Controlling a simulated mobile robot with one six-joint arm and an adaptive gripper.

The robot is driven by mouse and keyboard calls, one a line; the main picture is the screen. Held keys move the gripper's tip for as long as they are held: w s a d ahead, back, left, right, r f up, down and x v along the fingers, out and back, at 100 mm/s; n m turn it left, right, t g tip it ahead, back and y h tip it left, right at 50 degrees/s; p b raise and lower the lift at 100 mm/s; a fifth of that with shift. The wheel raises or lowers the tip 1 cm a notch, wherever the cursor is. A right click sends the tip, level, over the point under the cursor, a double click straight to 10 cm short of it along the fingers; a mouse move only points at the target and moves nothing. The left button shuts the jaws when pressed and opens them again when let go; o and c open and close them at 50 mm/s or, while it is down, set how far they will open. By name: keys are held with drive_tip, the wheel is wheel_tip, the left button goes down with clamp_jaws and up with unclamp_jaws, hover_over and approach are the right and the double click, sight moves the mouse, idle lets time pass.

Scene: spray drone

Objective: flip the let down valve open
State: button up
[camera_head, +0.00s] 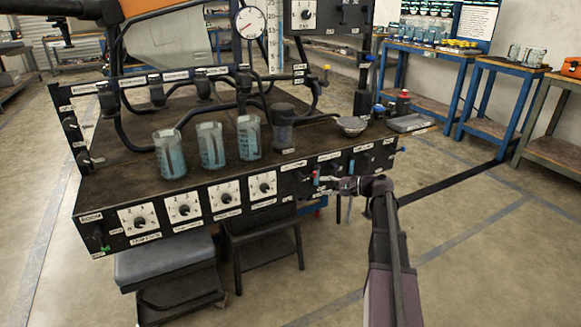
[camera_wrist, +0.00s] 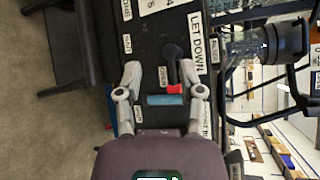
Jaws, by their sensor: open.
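Under the LET DOWN label (camera_wrist: 197,40), a valve with a black lever (camera_wrist: 171,55) shows on the bench's dark front panel in the wrist view. A teal grip (camera_wrist: 165,100) with a red part lies beside the lever's end; whether they are one piece I cannot tell. My gripper (camera_wrist: 161,72) is open, one finger on each side of the teal grip and lever. I see a gap at each finger. In the head view, my gripper (camera_head: 345,185) is at the panel's right part, just right of the red-and-teal grip (camera_head: 316,177).
Several dials (camera_head: 184,207) line the panel's left part. Clear beakers (camera_head: 169,155) and a metal bowl (camera_head: 351,126) stand on the bench top (camera_head: 115,180). A black stool (camera_head: 262,222) and a grey step (camera_head: 165,262) are below. The floor at right is free.

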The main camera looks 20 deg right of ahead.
drive_tip(key=s+a+r+n+g+h+p, duration=0.2)
drive_tip(key=s+a+r+p, duration=0.3)
drive_tip(key=p, duration=0.7)
drive_tip(key=s+a+r+n+g+h+p, duration=0.2)
drive_tip(key=s+a+r+g+p, duration=0.3)
drive_tip(key=a+r+p, duration=0.3)
drive_tip(key=a+h+p, duration=0.1)
drive_tip(key=a+p, duration=0.1)
drive_tip(key=p, duration=0.2)
drive_tip(key=shift+a+r+h, duration=0.35)
drive_tip(key=shift+r+h, duration=0.05)
idle(0.4)
drive_tip(key=shift+s+a+n, duration=0.1)
drive_tip(key=shift+s+n, duration=0.1)
drive_tip(key=shift+n, duration=0.1)
idle(0.3)
drive_tip(key=s+a+f+n+g+h, duration=0.1)
drive_tip(key=s+a+f+n+h, duration=0.1)
drive_tip(key=s+a+n+h, duration=0.3)
drive_tip(key=s+a+f+n+g+h, duration=0.1)
drive_tip(key=s+n+g, duration=0.1)
drive_tip(key=s, duration=0.6)
wheel_tip(320, 180, up, 19)
drive_tip(key=p, duration=2)
drive_tip(key=shift+w+r, duration=0.2)
drive_tip(key=shift+w, duration=0.15)
